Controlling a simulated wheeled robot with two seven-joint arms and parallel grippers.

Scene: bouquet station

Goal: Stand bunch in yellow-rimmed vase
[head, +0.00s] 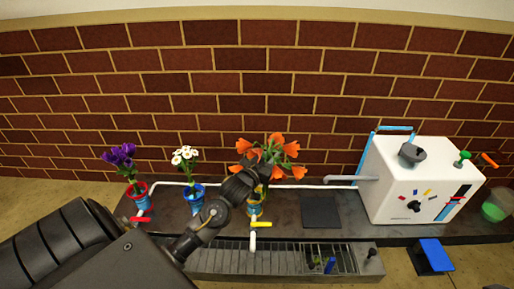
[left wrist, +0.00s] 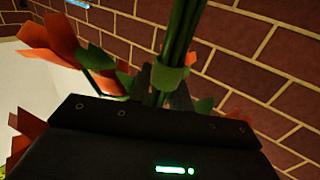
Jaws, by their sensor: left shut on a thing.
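A bunch of orange flowers (head: 277,151) with green leaves is held by my left gripper (head: 257,172), above or in the yellow-rimmed vase (head: 254,210). The gripper and wrist hide the stems and most of the vase mouth in the head view, so I cannot tell whether the stem ends are inside. In the left wrist view the green stems (left wrist: 181,40) pass between the fingers of the left gripper (left wrist: 166,92), which is shut on them. Orange petals and leaves show around the fingers. My right gripper is not in view.
A red-rimmed vase (head: 138,199) with purple flowers and a blue vase (head: 195,196) with white flowers stand to the left. A white pipe with small taps runs along the dark counter. A grated drain (head: 235,260) lies in front. A white machine (head: 405,182) stands right.

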